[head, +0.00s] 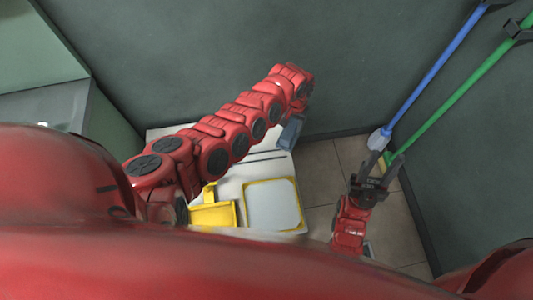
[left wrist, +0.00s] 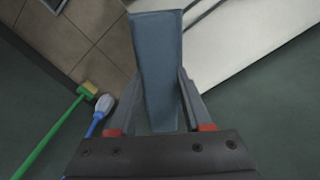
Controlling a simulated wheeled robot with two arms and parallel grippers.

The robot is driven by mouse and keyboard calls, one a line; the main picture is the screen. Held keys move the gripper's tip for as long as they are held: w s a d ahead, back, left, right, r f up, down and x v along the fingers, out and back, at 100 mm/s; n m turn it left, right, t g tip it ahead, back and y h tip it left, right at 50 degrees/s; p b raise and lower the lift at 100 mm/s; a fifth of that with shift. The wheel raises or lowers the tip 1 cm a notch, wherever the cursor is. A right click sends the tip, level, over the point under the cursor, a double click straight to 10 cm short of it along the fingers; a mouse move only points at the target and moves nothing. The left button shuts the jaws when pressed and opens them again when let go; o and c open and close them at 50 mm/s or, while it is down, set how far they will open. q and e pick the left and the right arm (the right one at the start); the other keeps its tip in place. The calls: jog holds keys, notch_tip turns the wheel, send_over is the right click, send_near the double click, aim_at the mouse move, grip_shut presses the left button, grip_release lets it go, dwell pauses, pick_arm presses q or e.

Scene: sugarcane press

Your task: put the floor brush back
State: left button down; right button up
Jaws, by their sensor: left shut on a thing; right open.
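A green-handled brush (head: 452,101) with a yellowish head leans along the right wall. A blue-handled brush (head: 432,75) with a pale rounded head stands beside it. Both heads also show in the left wrist view, the green brush's (left wrist: 88,90) and the blue brush's (left wrist: 104,103). My right gripper (head: 386,157) is open, its fingers pointing towards the two heads; I cannot tell whether it touches either. My left gripper (left wrist: 156,105) is shut on a blue-grey block (left wrist: 157,60), above the white table's far edge. The block also shows in the head view (head: 290,133).
Dark clips (head: 515,29) on the right wall sit by the handles' upper ends. The white table (head: 268,165) carries a yellow dustpan-like piece (head: 215,215) and a yellow-rimmed tray (head: 246,201).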

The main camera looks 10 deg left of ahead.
pick_arm(q)
jog(key=shift+s+d+f+m, duration=1.2)
jog(key=shift+s+d+f, duration=0.75)
jog(key=shift+d, duration=2.6)
jog(key=s+a+f+p, duration=0.1)
jog(key=s+a+f, duration=0.1)
jog(key=s+a, duration=0.45)
jog(key=s+a+f, duration=0.3)
jog(key=s+a, duration=0.2)
jog(key=s, duration=0.3)
jog(key=w+a+f+b, duration=0.1)
jog(key=w+a+b, duration=0.1)
jog(key=w+b, duration=0.2)
jog(key=w+a+f+b, duration=0.2)
jog(key=w+b, duration=0.2)
jog(key=w, duration=0.2)
jog(key=w+a+f+b, duration=0.1)
jog(key=w+a+b, duration=0.1)
jog(key=w+b, duration=0.2)
jog(key=shift+w+f+b, duration=0.4)
jog(key=shift+a, duration=0.1)
